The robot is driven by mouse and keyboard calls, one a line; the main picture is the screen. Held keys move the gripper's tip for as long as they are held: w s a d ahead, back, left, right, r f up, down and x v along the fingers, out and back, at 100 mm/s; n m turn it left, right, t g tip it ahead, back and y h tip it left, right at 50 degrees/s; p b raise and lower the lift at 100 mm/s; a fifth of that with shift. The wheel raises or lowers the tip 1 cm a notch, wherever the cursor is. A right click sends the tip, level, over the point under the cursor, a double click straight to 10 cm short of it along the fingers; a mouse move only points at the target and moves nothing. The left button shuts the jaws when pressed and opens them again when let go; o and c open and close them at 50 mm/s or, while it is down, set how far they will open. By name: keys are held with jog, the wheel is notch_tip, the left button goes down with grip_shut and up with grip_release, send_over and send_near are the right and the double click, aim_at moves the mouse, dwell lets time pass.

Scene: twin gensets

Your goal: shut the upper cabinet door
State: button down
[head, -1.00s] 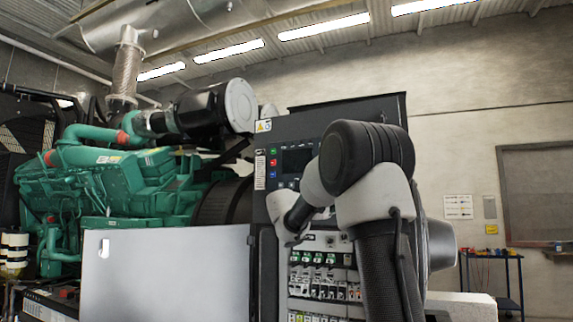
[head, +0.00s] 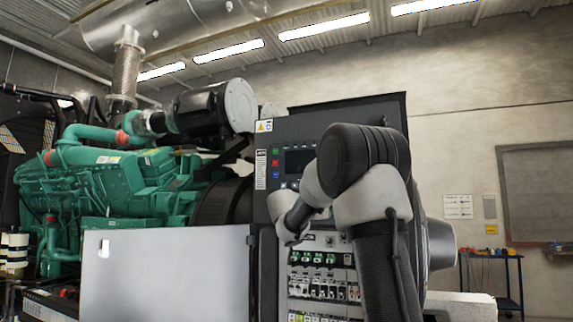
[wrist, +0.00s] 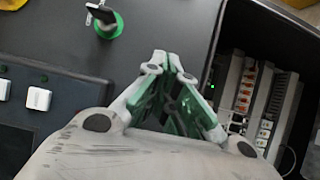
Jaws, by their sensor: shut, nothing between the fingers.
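A pale grey cabinet door (head: 165,275) hangs open to the left of the cabinet in the head view. It has a small slot near its upper left corner and meets the cabinet frame at its right edge. The compartment (head: 318,285) beside it is open and shows rows of breakers; these also show at the right in the wrist view (wrist: 245,95). The door does not show in the wrist view. My gripper (wrist: 168,62) is shut and empty, over the dark control panel (wrist: 165,25) near the compartment's edge. In the head view my arm hides the gripper's fingertips.
The panel carries a green-collared key switch (wrist: 105,22) just ahead of my gripper and white buttons (wrist: 38,98) to its left. A green engine (head: 100,185) stands behind the door. A blue trolley (head: 490,280) stands at the far right by the wall.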

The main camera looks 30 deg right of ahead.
jog(key=s+a, duration=0.1)
jog(key=a, duration=0.5)
jog(key=shift+a, duration=0.25)
dwell(0.3)
